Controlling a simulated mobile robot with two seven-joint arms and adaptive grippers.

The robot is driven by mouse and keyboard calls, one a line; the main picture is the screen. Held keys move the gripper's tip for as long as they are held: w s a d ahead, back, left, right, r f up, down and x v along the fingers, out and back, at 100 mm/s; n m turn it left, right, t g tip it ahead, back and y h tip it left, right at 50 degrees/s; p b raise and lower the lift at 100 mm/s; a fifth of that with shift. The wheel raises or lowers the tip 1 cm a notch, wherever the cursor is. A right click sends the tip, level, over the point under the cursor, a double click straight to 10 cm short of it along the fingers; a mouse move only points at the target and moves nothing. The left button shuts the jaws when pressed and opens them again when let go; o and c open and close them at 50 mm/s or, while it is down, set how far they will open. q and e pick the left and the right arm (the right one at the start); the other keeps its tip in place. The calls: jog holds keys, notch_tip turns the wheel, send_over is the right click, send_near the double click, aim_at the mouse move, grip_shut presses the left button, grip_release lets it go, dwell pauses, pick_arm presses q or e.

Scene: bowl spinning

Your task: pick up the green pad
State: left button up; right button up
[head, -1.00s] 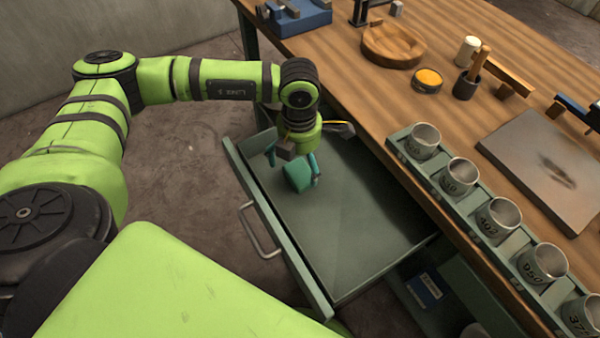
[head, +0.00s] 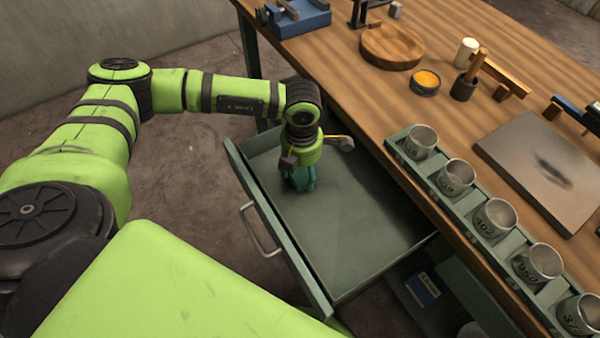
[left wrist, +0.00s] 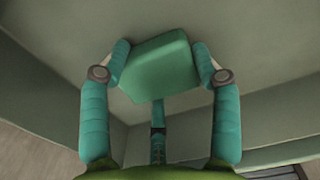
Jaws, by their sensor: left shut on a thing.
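The green pad (left wrist: 160,66) is a small block with rounded edges inside the open drawer (head: 350,240). In the left wrist view it sits between the fingertips of my left gripper (left wrist: 160,76), which touch it on both sides. In the head view my left gripper (head: 299,180) points down into the drawer near its far left corner. It is shut on the pad, and its fingers and wrist hide most of the pad there. I cannot tell whether the pad still touches the drawer floor. My right gripper is not in view.
The drawer walls stand close around my left gripper; the rest of its floor is clear. A wooden workbench (head: 440,125) is to the right, with a rack of several numbered metal cups (head: 455,178) along its edge.

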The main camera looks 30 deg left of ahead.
aim_at(303, 175)
pick_arm(q)
jog(key=shift+a, duration=0.1)
jog(key=shift+r, duration=0.35)
jog(key=r, duration=0.1)
jog(key=r+b, duration=0.1)
jog(key=d+r, duration=0.1)
jog(key=shift+s+r, duration=0.35)
jog(key=s+d+r+b, duration=0.2)
jog(key=s+d+r, duration=0.4)
jog(key=d, duration=0.2)
jog(key=shift+s+d+r, duration=0.15)
jog(key=shift+s+r, duration=0.1)
jog(key=shift+s, duration=0.05)
